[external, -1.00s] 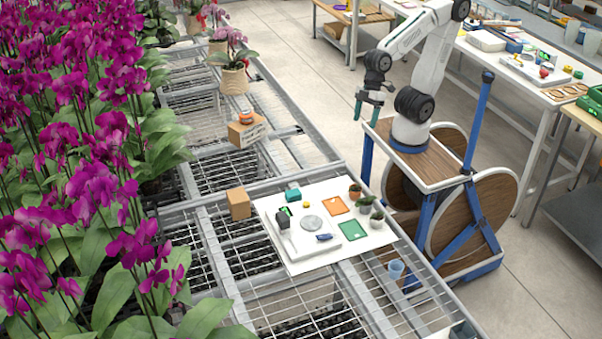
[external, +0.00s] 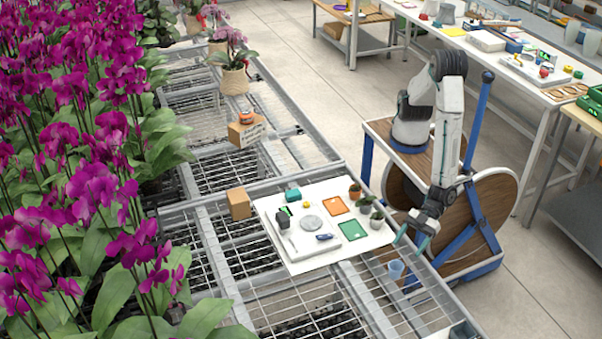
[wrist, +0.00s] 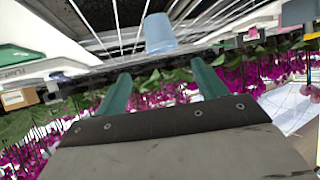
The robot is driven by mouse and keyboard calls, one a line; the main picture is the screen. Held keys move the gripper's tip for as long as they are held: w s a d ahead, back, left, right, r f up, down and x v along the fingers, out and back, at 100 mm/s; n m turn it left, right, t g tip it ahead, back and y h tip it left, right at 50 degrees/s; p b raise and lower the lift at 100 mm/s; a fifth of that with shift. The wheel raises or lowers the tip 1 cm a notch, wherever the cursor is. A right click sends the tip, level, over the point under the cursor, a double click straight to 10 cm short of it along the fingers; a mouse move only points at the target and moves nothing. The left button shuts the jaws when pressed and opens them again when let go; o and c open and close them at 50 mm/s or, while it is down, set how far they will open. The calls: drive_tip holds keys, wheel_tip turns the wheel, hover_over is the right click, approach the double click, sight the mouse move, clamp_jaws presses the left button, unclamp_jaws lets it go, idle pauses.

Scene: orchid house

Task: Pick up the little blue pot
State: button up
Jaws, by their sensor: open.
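The little blue pot (external: 396,268) is light blue and stands on the wire bench near its right edge, in front of the white board (external: 288,262). In the wrist view the pot (wrist: 159,34) appears beyond my fingertips, roughly centred between them, with clear space between. My gripper (external: 411,241) has teal fingers and is open and empty. It is just above and to the right of the pot in the external view, not touching it. The wrist view also shows both spread fingers of my gripper (wrist: 160,72).
The white board carries an orange tray (external: 334,206), a green tray (external: 353,231) and several small potted plants close to my arm, including one potted plant (external: 377,220). The wire bench in front of the board is mostly clear.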

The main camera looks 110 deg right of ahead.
sight(392, 272)
drive_tip(key=shift+s+a+f, duration=0.25)
drive_tip(key=shift+s+f, duration=0.25)
drive_tip(key=shift+f, duration=0.2)
drive_tip(key=x, duration=0.7)
drive_tip(key=shift+w+r, duration=0.1)
drive_tip(key=shift+w, duration=0.3)
drive_tip(key=c, duration=1)
